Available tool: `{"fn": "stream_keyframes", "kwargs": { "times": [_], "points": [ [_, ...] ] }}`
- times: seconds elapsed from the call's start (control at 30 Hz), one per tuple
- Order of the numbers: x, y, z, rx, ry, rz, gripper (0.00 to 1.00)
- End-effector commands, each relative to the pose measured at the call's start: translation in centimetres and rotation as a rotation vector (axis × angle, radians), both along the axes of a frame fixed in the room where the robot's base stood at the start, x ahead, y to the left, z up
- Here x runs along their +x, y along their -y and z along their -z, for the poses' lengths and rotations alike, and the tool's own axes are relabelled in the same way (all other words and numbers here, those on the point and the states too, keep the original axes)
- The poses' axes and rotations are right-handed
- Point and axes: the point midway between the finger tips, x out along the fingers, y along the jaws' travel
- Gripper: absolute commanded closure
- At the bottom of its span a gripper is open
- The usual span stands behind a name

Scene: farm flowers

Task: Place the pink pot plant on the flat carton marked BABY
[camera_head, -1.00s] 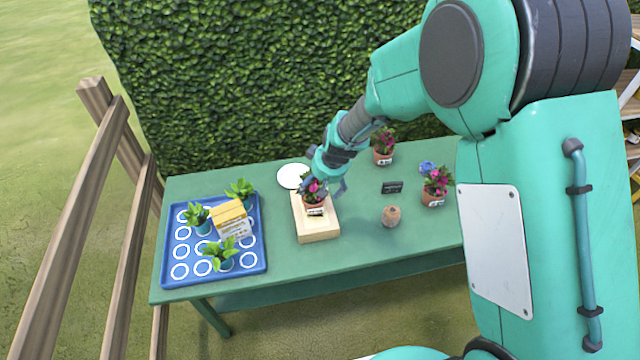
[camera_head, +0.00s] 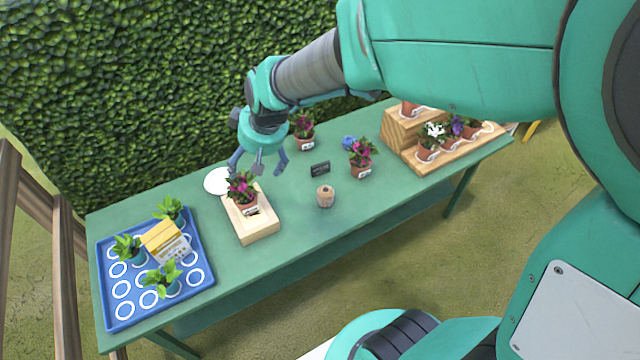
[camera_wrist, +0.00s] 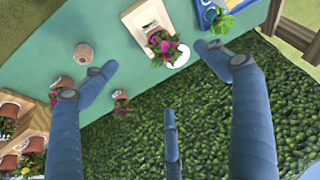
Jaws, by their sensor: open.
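A pink-flowered plant in a terracotta pot (camera_head: 244,198) stands upright on the back part of a flat tan box (camera_head: 258,230). No BABY lettering is readable on that box. My gripper (camera_head: 262,166) is open and empty, just above and behind the plant, with its fingers apart from it. In the wrist view the plant (camera_wrist: 160,44) and the tan box (camera_wrist: 133,16) show beyond the spread fingers of my gripper (camera_wrist: 160,72). Two other pink potted plants stand farther right, one at the back (camera_head: 303,128) and one nearer the middle (camera_head: 362,155).
A blue tray (camera_head: 113,318) at the left holds green seedlings and a yellow-and-white box (camera_head: 166,243). A white disc (camera_head: 216,182), twine spool (camera_head: 325,196) and dark sign (camera_head: 320,168) lie on the green table. A wooden stand (camera_head: 400,130) with pots is right; a hedge stands behind.

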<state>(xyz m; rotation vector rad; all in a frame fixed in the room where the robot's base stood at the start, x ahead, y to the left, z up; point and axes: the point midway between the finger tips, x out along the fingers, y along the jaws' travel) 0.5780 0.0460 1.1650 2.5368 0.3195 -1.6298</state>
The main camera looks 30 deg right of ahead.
Motion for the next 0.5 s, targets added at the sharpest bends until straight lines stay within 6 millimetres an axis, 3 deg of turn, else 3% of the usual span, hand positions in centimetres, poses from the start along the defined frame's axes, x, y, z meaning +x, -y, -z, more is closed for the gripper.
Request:
{"fn": "stream_keyframes", "kwargs": {
  "times": [0.03, 0.2, 0.5],
  "points": [
    [-1.6, 0.2, -1.9, 0.002, 0.010, 0.011, 0.13],
    [-7.1, 1.2, -6.5, 0.002, 0.023, 0.055, 0.13],
    [-17.4, 3.0, -11.7, -0.004, 0.048, 0.151, 0.13]
  ]
}}
